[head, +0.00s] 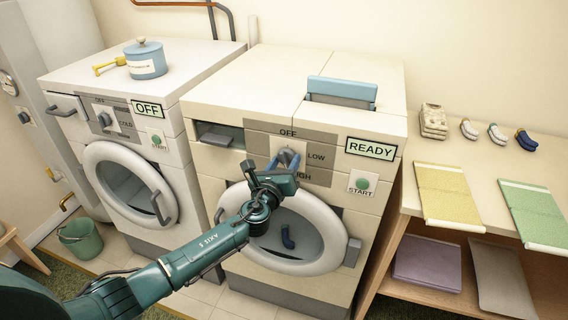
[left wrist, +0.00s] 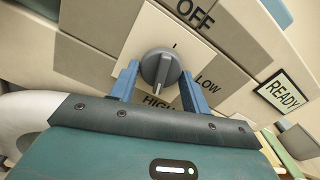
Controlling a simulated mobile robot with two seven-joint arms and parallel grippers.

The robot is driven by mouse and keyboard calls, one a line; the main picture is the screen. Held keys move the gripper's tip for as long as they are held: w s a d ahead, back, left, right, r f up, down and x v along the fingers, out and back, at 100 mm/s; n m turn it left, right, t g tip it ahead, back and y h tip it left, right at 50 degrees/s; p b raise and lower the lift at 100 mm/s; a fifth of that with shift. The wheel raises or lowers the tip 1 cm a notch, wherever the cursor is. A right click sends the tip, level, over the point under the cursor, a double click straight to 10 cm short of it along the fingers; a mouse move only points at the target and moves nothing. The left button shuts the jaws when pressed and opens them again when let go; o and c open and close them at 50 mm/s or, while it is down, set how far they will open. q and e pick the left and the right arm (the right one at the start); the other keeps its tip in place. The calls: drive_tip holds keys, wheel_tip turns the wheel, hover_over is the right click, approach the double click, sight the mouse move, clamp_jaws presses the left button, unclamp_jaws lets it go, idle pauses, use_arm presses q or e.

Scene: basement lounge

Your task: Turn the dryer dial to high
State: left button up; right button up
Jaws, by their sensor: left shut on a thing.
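The dryer (head: 230,100) is the right-hand machine, with a control panel marked OFF, LOW and HIGH. Its grey dial (left wrist: 160,67) shows in the left wrist view; in the head view my gripper partly covers it. My left gripper (head: 288,160) is at the panel from below, its blue fingers on either side of the dial and shut on it. The dial's pale mark points down in the left wrist view, toward the HIGH label (left wrist: 157,101), which is partly hidden by my gripper. My right gripper is not in view.
The dryer's READY display (head: 370,149) and green START button (head: 362,184) are right of the panel. The washer (head: 120,130) at left reads OFF. A wooden shelf table (head: 470,150) with folded cloths and socks stands close at right. A green bucket (head: 80,240) is on the floor.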

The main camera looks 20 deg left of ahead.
use_arm(q)
drive_tip(key=o, duration=1)
drive_tip(key=shift+c, duration=0.2)
drive_tip(key=s, duration=1.3)
drive_tip(key=shift+a, duration=0.2)
drive_tip(key=shift+s, duration=0.1)
